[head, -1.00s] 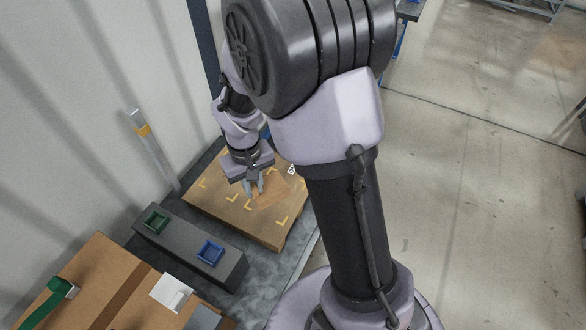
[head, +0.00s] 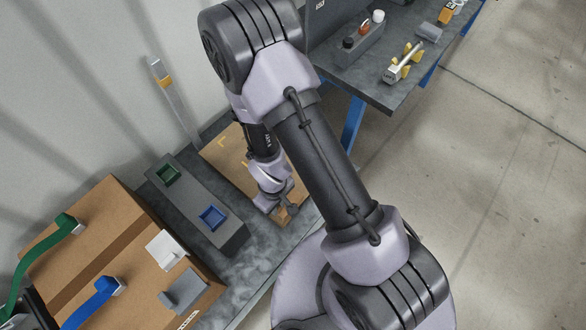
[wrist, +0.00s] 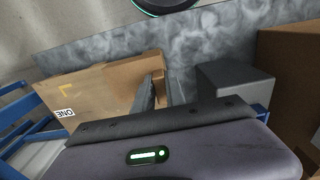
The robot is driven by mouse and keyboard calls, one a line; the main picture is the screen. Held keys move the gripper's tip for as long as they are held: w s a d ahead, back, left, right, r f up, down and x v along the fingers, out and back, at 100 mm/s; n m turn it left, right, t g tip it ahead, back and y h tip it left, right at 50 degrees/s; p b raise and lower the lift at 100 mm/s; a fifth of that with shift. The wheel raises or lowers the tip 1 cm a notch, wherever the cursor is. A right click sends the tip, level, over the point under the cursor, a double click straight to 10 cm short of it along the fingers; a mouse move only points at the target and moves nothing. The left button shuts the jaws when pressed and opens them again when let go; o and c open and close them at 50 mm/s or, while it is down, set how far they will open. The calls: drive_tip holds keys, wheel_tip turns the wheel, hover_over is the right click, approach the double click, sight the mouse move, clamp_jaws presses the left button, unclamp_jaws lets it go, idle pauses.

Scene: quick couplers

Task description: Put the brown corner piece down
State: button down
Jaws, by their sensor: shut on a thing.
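My gripper (head: 290,208) is low over the near right corner of the flat wooden-coloured board (head: 226,152), which has yellow corner marks. In the wrist view my gripper's fingers (wrist: 160,98) are shut on the brown corner piece (wrist: 158,78), which shows as a small brown edge between and beyond them. The board (wrist: 85,92) lies behind and to the left there, with a white "ONE" label. The piece is mostly hidden by the fingers, and I cannot tell whether it touches the board.
A grey block with a green (head: 168,174) and a blue socket (head: 212,217) stands left of my gripper. A large brown box (head: 100,225) with hoses is farther left. Another bench (head: 385,85) with fittings stands at upper right. Open floor lies right.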

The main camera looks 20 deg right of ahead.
drive_tip(key=shift+w+d+f+b, duration=0.8)
drive_tip(key=shift+w+d, duration=0.55)
drive_tip(key=shift+w, duration=0.6)
drive_tip(key=shift+w+d+f+b, duration=0.85)
drive_tip(key=shift+w+d, duration=0.45)
drive_tip(key=shift+w, duration=0.6)
drive_tip(key=shift+w+d+f+b, duration=0.6)
drive_tip(key=shift+w+d+f, duration=0.55)
drive_tip(key=shift+w, duration=0.8)
drive_tip(key=c, duration=1.4)
unclamp_jaws()
drive_tip(key=shift+d+r, duration=0.2)
drive_tip(key=shift+r, duration=0.05)
